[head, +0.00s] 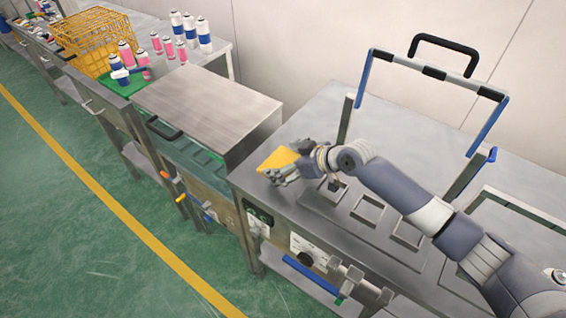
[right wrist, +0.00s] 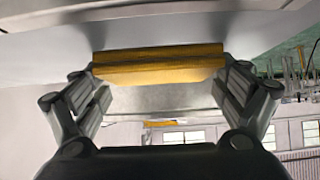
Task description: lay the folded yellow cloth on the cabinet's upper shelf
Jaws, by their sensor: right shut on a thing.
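The folded yellow cloth (head: 279,158) is in my right gripper (head: 285,171), above the left end of the steel workbench in the head view. In the right wrist view the cloth (right wrist: 158,64) spans between the two fingers of the gripper (right wrist: 158,78), which is shut on it. The fingers hide part of the cloth in the head view. I cannot tell whether the cloth touches the bench. My left gripper is not in view. I cannot make out a cabinet with an upper shelf in these views.
The workbench (head: 330,110) carries a blue and black frame (head: 432,72) and square fixtures. Left of it stands a steel-lidded unit (head: 207,104) with a black handle. Further back are a yellow wire basket (head: 98,40) and several aerosol cans. Green floor (head: 70,210) lies open in front.

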